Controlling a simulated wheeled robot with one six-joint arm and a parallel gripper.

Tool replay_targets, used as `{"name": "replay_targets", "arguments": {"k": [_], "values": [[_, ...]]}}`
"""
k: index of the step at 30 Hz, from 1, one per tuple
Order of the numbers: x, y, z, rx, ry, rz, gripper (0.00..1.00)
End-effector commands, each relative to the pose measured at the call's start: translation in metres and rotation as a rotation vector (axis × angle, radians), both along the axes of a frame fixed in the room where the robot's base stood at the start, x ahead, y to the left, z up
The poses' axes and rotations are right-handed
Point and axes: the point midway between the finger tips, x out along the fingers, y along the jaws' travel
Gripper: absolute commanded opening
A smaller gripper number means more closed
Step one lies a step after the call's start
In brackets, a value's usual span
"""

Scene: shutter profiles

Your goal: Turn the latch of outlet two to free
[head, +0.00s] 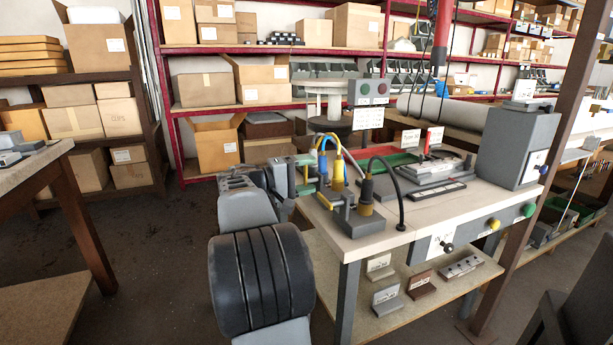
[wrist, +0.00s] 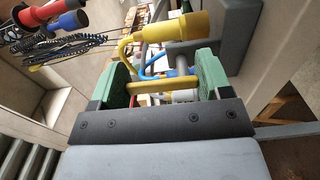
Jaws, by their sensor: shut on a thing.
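My gripper (wrist: 163,72) has green finger pads. A yellow bar (wrist: 160,86), which looks like a latch handle, spans between the pads with its ends at them. The gripper is shut on this bar. Beyond it in the wrist view are a large yellow plug (wrist: 172,27) with a yellow cable and a blue cable (wrist: 152,73). In the head view my gripper (head: 298,174) is at the left end of the outlet block, beside the yellow plug (head: 337,172) and the blue plug (head: 322,161). A black cable's plug (head: 367,188) stands to the right. Outlet numbers and latch markings are unreadable.
Hanging red and blue tools (wrist: 55,18) show in the wrist view. Open floor lies left of the bench.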

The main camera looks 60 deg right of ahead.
Motion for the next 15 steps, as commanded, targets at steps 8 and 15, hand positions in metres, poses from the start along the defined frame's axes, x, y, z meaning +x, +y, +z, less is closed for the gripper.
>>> {"name": "replay_targets", "arguments": {"k": [8,15], "values": [[-0.0001,0.0001,-0.0008,0.001,-0.001,-0.001,0.9],[0.0,0.0,-0.0003,0.001,-0.001,0.0,0.97]]}}
